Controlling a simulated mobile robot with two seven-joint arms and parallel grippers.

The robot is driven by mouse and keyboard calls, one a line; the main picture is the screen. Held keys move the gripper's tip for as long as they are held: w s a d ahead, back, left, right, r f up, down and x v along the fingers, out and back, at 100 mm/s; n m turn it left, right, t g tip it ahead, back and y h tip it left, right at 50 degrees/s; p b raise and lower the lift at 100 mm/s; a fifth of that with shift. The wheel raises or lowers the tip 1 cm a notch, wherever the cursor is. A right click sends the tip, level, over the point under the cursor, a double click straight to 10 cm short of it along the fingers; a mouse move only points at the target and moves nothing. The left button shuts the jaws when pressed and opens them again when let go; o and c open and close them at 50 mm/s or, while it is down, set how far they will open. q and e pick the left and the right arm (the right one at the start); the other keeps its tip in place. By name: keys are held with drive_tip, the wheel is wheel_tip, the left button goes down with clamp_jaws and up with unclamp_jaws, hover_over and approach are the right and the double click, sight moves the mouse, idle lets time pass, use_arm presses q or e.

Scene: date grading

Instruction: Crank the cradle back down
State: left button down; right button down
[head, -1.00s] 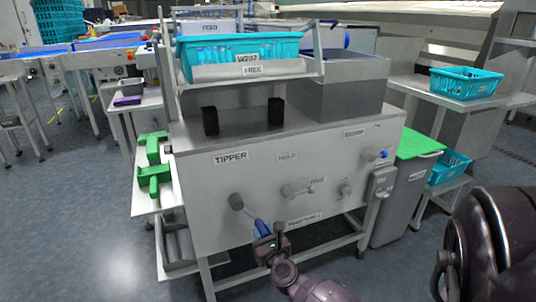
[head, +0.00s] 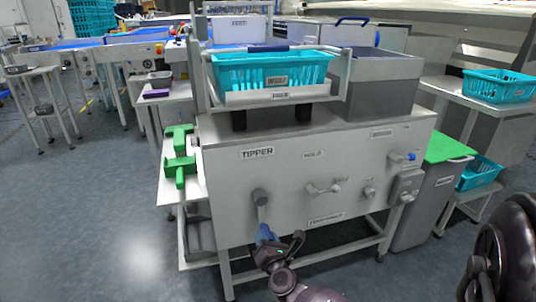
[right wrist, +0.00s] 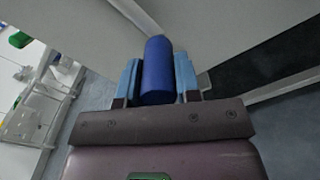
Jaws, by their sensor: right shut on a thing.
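The tipper (head: 225,170) is a grey metal machine with a "TIPPER" label. Its cradle (head: 300,95) holds a turquoise crate (head: 232,72) and looks about level, low over two black posts (head: 303,115); I cannot tell if it touches them. The crank (head: 260,198) is on the front panel, its arm hanging nearly straight down. My right gripper (head: 266,240) is shut on the blue crank handle, which shows between its fingers in the right wrist view (right wrist: 158,72). My left gripper is out of view.
A grey bin (head: 385,85) stands on the machine right of the cradle. Several small knobs and levers (head: 325,189) sit right of the crank. Green pieces (head: 180,170) lie on a side shelf at left. A grey bin with a green lid (head: 447,148) stands at right.

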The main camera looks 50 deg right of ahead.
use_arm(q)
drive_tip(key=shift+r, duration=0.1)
use_arm(e)
drive_tip(key=shift+w+r, duration=0.3)
drive_tip(key=shift+r, duration=0.3)
drive_tip(key=c, duration=0.9)
unclamp_jaws()
drive_tip(key=shift+s+r, duration=0.1)
drive_tip(key=shift+o, duration=0.4)
drive_tip(key=shift+s+f, duration=0.1)
drive_tip(key=shift+f, duration=0.2)
drive_tip(key=shift+r, duration=0.2)
drive_tip(key=p, duration=0.7)
approach(260, 200)
drive_tip(key=x, duration=0.5)
use_arm(q)
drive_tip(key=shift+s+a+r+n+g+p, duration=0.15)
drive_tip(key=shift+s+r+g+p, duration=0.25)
drive_tip(key=shift+p, duration=0.8)
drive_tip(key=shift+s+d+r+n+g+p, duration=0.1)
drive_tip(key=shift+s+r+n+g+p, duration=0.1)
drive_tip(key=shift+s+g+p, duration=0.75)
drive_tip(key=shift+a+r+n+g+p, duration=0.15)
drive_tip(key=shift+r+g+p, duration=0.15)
drive_tip(key=shift+p, duration=1.2)
use_arm(e)
wheel_tip(260, 200, up, 11)
drive_tip(key=shift+f, duration=0.2)
